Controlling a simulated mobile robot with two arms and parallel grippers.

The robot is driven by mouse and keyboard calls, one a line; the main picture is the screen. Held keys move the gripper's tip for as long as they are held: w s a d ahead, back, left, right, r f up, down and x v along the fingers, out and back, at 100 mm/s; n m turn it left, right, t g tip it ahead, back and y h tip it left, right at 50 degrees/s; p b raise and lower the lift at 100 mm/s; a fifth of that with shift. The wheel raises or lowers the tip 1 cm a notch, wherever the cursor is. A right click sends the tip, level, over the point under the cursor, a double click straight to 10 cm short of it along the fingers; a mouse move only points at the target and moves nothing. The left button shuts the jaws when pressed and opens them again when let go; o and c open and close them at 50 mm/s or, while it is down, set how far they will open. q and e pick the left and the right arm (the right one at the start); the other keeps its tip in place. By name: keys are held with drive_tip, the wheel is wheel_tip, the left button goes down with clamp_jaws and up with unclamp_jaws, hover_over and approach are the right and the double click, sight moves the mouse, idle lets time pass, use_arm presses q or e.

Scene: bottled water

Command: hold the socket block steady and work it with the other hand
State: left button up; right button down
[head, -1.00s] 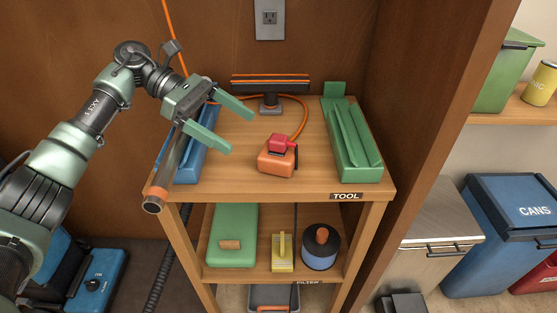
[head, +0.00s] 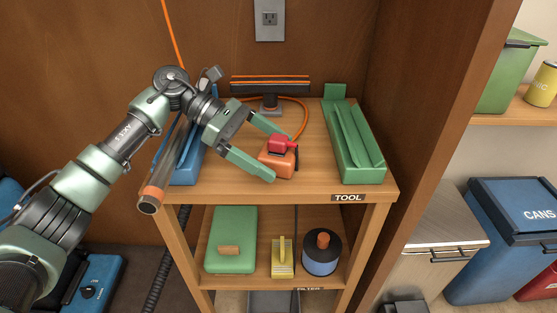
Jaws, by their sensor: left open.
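The socket block (head: 283,165) is a small orange block on the top shelf. A red plug (head: 280,144) sits on it, and an orange cord (head: 304,122) curves away behind it. My left gripper (head: 281,156) is open with green fingers. In the head view one finger reaches behind the block and the other crosses its front left, partly hiding it. I cannot tell whether the fingers touch the block. My right gripper is not in view.
A green holder (head: 357,150) stands at the shelf's right and a blue one (head: 187,165) at its left, partly hidden by a grey tube with an orange band (head: 152,195). A wall outlet (head: 269,18) is above. The shelf (head: 315,182) is clear between block and green holder.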

use_arm(q)
drive_tip(key=shift+s+d+f, duration=0.1)
drive_tip(key=shift+d+f, duration=0.05)
drive_tip(key=shift+d, duration=0.1)
drive_tip(key=shift+c, duration=0.4)
drive_tip(key=c, duration=1.1)
drive_tip(key=shift+c, duration=1.4)
